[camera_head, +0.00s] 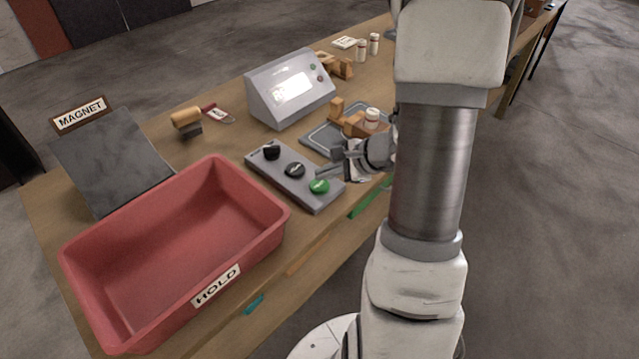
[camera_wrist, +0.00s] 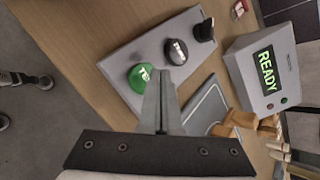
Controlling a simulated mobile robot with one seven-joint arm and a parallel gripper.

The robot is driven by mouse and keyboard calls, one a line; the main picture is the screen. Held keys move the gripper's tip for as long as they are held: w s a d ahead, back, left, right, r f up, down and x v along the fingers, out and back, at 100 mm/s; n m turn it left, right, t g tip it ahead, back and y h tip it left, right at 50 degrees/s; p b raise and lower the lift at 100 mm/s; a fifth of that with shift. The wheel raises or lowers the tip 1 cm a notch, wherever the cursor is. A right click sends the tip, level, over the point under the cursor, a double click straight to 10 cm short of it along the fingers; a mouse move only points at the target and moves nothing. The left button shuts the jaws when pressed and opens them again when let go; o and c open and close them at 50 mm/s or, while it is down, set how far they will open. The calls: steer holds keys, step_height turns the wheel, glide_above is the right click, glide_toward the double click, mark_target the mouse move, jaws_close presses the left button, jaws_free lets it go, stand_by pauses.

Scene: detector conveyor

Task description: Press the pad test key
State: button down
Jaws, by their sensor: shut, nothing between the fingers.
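A grey key panel (camera_head: 265,175) lies on the wooden bench and carries a round green key (camera_head: 319,186), a round dark key (camera_head: 295,170) and a black knob (camera_head: 271,152). In the wrist view the green key (camera_wrist: 141,77) shows white letters that look like "TE", partly cut off by my finger. The dark key (camera_wrist: 177,52) has a pale label I cannot read. My gripper (camera_wrist: 166,76) is shut and empty. Its tips appear just beside the green key, toward the dark one; I cannot tell whether they touch the panel.
A grey console (camera_head: 290,88) behind the panel reads "READY" in the wrist view. A grey tray (camera_head: 322,139) with wooden pieces and a white-capped bottle (camera_head: 371,118) stands near my gripper. A red HOLD bin (camera_head: 215,180) stands left of the panel. A MAGNET sign (camera_head: 80,114) is farther left.

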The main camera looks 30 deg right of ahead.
mark_target(325, 186)
steer(key=shift+f, duration=0.15)
steer(key=shift+f+b, duration=0.35)
steer(key=shift+b, duration=0.35)
steer(key=shift+f+b, duration=0.4)
steer(key=shift+b, duration=0.15)
stand_by(0.5)
steer(key=shift+r, duration=0.2)
steer(key=shift+r+p, duration=0.5)
steer(key=shift+r, duration=0.15)
steer(key=shift+r+p, duration=1.8)
steer(key=shift+r, duration=0.75)
